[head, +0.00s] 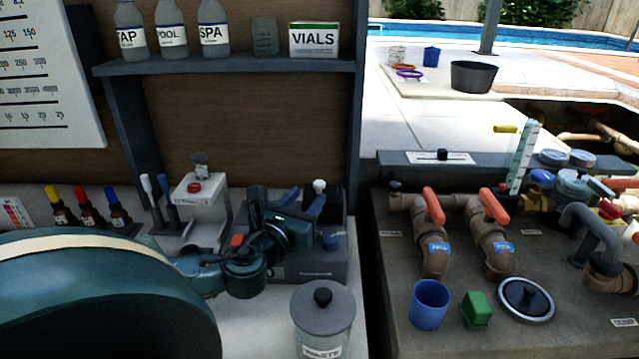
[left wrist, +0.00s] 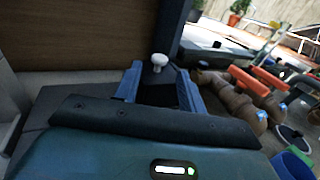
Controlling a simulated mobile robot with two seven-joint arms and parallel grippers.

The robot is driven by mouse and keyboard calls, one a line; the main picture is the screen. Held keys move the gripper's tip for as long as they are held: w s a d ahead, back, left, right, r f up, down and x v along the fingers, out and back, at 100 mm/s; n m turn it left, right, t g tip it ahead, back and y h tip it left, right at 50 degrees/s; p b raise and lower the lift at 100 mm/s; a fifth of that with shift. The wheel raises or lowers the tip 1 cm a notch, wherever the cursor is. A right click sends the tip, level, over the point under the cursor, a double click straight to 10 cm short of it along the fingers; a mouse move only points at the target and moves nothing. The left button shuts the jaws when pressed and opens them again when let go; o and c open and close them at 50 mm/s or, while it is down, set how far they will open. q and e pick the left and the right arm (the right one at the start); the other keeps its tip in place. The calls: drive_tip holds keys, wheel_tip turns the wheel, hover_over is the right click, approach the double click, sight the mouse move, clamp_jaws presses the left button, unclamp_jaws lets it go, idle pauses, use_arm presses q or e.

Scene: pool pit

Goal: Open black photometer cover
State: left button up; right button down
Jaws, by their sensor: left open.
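The black photometer cover (head: 330,204) is a dark block with a white knob (head: 319,186) on top. It sits at the back of the grey photometer (head: 325,262) on the bench and looks closed. My left gripper (head: 302,202) is open at the cover, its blue fingers pointing toward the knob. In the left wrist view, the white knob (left wrist: 158,61) and part of the black cover (left wrist: 157,92) show between the spread fingers. I cannot tell whether the fingers touch the cover. My left wrist hides part of the photometer. My right gripper is not in view.
A lidded waste jar (head: 322,325) stands in front of the photometer. A white stand (head: 199,205), stirring rods and dropper bottles (head: 88,207) are to the left. A shelf (head: 230,67) with bottles hangs above. Pipes with orange valves (head: 434,206) are to the right, beyond the bench edge.

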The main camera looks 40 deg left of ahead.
sight(317, 186)
use_arm(q)
drive_tip(key=shift+x, duration=3.55)
drive_tip(key=shift+c, duration=0.3)
clamp_jaws()
